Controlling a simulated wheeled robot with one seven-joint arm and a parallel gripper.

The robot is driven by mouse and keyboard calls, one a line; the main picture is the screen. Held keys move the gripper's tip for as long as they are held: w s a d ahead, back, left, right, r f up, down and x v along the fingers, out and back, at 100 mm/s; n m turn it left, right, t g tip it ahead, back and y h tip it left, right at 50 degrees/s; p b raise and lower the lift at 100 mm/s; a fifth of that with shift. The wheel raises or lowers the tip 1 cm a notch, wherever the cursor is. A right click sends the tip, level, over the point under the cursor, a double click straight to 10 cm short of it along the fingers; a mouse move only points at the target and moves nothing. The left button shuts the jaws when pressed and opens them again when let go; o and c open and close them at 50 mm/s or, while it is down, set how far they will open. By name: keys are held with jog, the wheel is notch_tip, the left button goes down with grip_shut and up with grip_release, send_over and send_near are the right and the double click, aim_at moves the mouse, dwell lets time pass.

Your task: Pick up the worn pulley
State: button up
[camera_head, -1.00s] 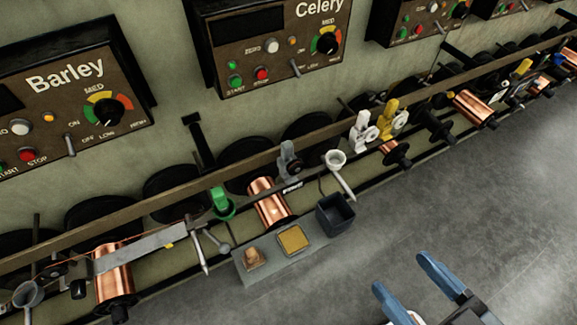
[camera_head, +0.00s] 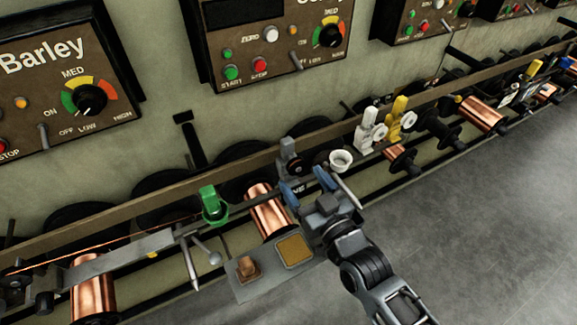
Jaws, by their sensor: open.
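A grey bracket (camera_head: 288,148) with a dark round wheel (camera_head: 295,168) stands on the long rail in the middle of the view. A white bracket with a pale wheel (camera_head: 371,130) and a yellow bracket with a wheel (camera_head: 399,120) stand farther right. I cannot tell from their surfaces which wheel is worn. My gripper (camera_head: 301,177) is open, its two blue fingers pointing at the grey bracket and its dark wheel. The fingertips appear just in front of and below that wheel; I cannot tell whether they touch. Nothing shows between them.
A green fitting (camera_head: 213,204) and a copper spool (camera_head: 268,208) are to the left. A grey shelf (camera_head: 262,284) holds a tan piece and a yellow pad. Control boxes hang above; the floor at right is clear.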

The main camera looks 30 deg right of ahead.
aim_at(289, 159)
jog(key=shift+w+a, duration=0.1)
jog(key=shift+w, duration=3.45)
jog(key=shift+c, duration=0.4)
jog(key=c, duration=1.1)
